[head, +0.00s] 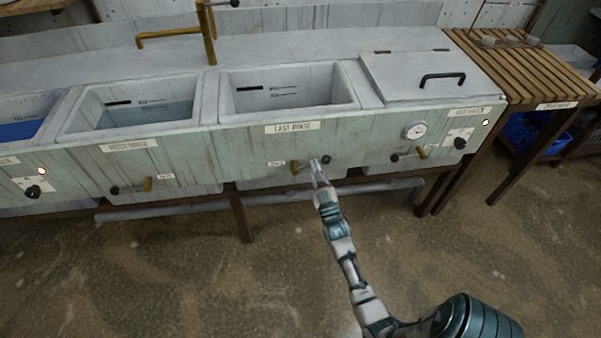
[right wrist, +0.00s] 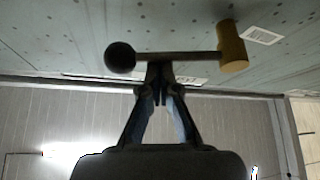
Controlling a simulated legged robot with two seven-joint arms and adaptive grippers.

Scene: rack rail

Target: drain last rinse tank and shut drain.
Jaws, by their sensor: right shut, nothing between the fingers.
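In the right wrist view the rod runs level between the black knob (right wrist: 120,57) and the brass body (right wrist: 232,45). My right gripper (head: 317,166) is shut and empty, its fingertips (right wrist: 160,72) at the rod's middle; contact is unclear. My left gripper is out of view.
The neighbouring tank (head: 135,108) on the left holds water; its drain knob (head: 114,190) points left. A lidded tank (head: 418,75) with a dial and another drain lever (head: 408,155) stands right. A brass tap (head: 208,35) rises behind. The floor in front is clear.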

